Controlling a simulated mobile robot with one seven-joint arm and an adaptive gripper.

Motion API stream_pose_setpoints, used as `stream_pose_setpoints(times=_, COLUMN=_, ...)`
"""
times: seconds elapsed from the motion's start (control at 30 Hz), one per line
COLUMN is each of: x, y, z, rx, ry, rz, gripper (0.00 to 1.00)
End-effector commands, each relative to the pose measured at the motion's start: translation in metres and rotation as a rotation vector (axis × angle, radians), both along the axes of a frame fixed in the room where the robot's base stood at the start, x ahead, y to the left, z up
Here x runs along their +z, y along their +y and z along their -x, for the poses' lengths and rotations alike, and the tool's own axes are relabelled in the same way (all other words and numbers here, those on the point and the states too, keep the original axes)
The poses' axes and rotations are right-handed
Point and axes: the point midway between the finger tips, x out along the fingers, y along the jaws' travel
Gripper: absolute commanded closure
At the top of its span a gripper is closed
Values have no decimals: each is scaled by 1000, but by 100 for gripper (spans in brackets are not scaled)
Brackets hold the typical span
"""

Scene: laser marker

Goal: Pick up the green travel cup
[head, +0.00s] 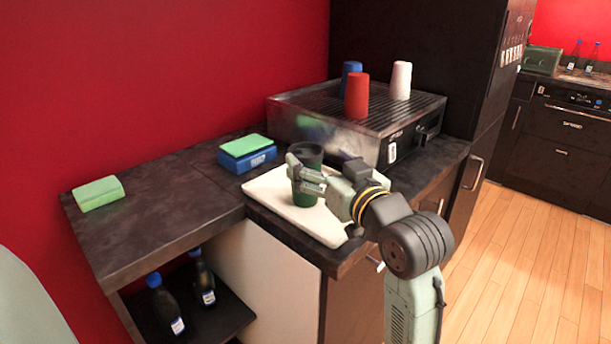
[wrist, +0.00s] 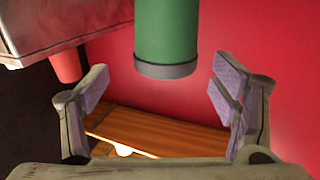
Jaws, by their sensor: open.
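The green travel cup (head: 307,198) stands upright on a pale board (head: 268,188) on the counter. Its upper part is dark, and my gripper hides part of its middle. In the wrist view, which looks upside down, the cup's green body (wrist: 167,28) ends in a grey rim. My gripper (head: 305,173) is at the cup, with the fingers spread. In the wrist view the open fingers (wrist: 160,70) lie to either side of the cup's rim end, with a visible gap on each side. Nothing is gripped.
A metal grill-topped machine (head: 300,127) behind carries a red cup (head: 356,97), a blue cup (head: 351,70) and a white cup (head: 401,80). Another green sponge (head: 98,193) lies farther left; the counter between is clear.

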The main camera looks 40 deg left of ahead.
Motion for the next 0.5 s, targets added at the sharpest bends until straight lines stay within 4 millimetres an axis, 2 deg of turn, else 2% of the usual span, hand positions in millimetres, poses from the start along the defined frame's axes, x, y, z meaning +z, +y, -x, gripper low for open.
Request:
stream_pose_setpoints(times=0.3, x=-2, y=40, z=-10, rx=2, ry=1, rz=1, gripper=20)
stream_pose_setpoints(times=0.5, x=-4, y=52, z=-16, rx=0, ry=-1, rz=-1, gripper=20)
